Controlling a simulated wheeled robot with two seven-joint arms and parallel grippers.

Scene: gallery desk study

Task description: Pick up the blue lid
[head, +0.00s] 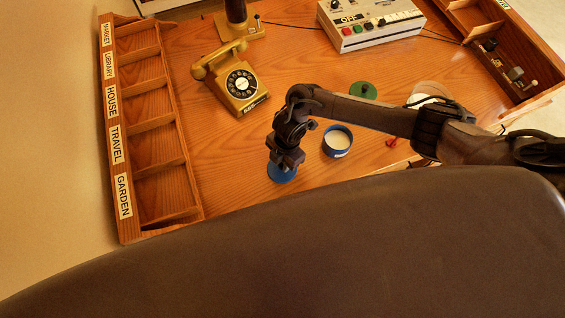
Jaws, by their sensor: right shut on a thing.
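The blue lid (282,173) is at the near part of the wooden desk, directly under my right gripper (284,163). My right gripper points down and is shut on the lid; its fingers hide part of it. I cannot tell whether the lid touches the desk or is just above it. A round blue container (337,141) with pale contents and no lid stands to the right of the gripper. My left gripper is not in the head view.
A labelled rack (125,150) lines the left edge. A yellow rotary telephone (236,82), a control box (368,24) and a green disc with a knob (363,91) stand farther back. A small red object (392,142) lies right. Another compartment tray (493,60) is at far right.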

